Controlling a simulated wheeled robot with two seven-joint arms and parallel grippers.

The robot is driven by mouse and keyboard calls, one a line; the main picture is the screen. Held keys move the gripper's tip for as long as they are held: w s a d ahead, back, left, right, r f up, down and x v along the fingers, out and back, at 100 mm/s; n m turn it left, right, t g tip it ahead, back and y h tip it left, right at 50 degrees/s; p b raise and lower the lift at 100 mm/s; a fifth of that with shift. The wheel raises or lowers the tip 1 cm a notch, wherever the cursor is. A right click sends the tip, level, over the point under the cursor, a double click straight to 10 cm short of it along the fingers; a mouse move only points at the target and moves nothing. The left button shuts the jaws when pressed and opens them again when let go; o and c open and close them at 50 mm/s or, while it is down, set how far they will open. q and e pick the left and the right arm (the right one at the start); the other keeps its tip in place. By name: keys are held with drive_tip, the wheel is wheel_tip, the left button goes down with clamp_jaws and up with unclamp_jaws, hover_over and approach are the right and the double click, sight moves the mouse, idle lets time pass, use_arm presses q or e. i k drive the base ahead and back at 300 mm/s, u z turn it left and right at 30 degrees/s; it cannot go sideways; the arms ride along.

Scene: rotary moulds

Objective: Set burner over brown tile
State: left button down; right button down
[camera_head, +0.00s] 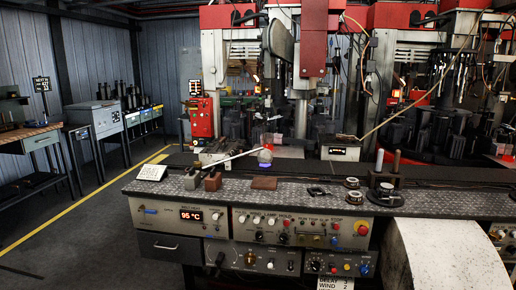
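A flat brown tile (264,183) lies on the dark speckled bench top, left of its middle. A small rounded, glassy object with a reddish top (265,157), which looks like the burner, stands behind the tile towards the back of the bench. It is too small to make out fully. It is apart from the tile, and nothing stands on the tile. Neither of my grippers shows in this view.
Two small dark blocks (203,181) and a white card (152,172) are left of the tile. A pale rod (230,158) slants behind them. Metal rings (352,183) and a black stand (385,190) are to the right. Control panels (300,227) front the bench.

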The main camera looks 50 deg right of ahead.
sight(266, 156)
drive_tip(key=z, duration=0.3)
drive_tip(key=i, duration=1.35)
drive_tip(key=z, duration=1.4)
drive_tip(key=i, duration=1.15)
drive_tip(key=z, duration=1.3)
